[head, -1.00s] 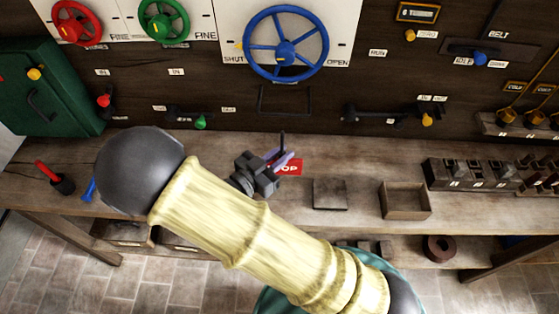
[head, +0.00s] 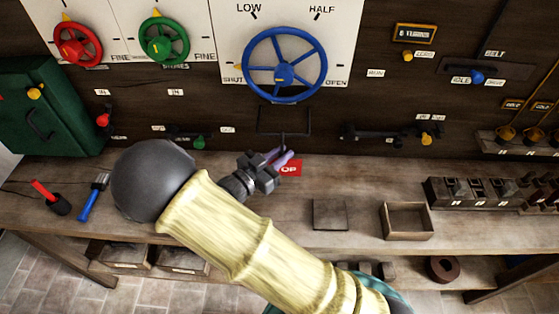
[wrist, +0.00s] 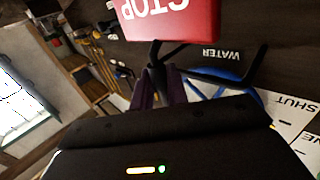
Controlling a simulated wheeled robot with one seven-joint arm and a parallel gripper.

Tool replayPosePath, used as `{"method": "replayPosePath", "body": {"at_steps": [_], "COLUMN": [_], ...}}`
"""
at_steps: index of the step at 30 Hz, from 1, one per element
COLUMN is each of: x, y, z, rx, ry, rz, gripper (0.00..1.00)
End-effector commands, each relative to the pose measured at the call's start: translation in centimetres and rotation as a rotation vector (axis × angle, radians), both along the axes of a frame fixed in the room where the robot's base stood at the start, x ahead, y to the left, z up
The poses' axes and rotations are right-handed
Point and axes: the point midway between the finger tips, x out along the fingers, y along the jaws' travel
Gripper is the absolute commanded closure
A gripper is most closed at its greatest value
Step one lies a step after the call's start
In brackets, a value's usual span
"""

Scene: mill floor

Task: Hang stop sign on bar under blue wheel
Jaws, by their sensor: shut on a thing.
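The red stop sign (head: 291,169) hangs from my gripper (head: 285,158), which is shut on it, above the back of the bench. In the wrist view the stop sign (wrist: 168,14) shows at the top, with its dark hook running down to my gripper's purple fingers (wrist: 160,88). The blue wheel (head: 284,66) is on the white panel on the wall. The dark bar (head: 284,133) sticks out below it, just above my gripper. In the wrist view the bar (wrist: 255,68) is right of the hook. I cannot tell whether hook and bar touch.
The bench (head: 350,175) holds a flat dark plate (head: 331,214), an open wooden box (head: 407,221) and a row of dark blocks (head: 470,193) to the right. A blue tool (head: 93,197) lies at left. Black levers (head: 375,134) stick out of the wall to the right.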

Motion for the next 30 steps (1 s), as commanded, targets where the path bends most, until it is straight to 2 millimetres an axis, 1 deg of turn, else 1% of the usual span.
{"method": "replayPosePath", "body": {"at_steps": [18,24,30], "x": [3.9,3.8,3.8], "y": [-0.2,-0.1,-0.1], "z": [-0.2,-1.7,-2.4], "rx": [0.000,0.000,0.000], "ry": [-0.001,0.001,0.000], "rz": [0.000,0.001,0.001], "gripper": [1.00,1.00,1.00]}}
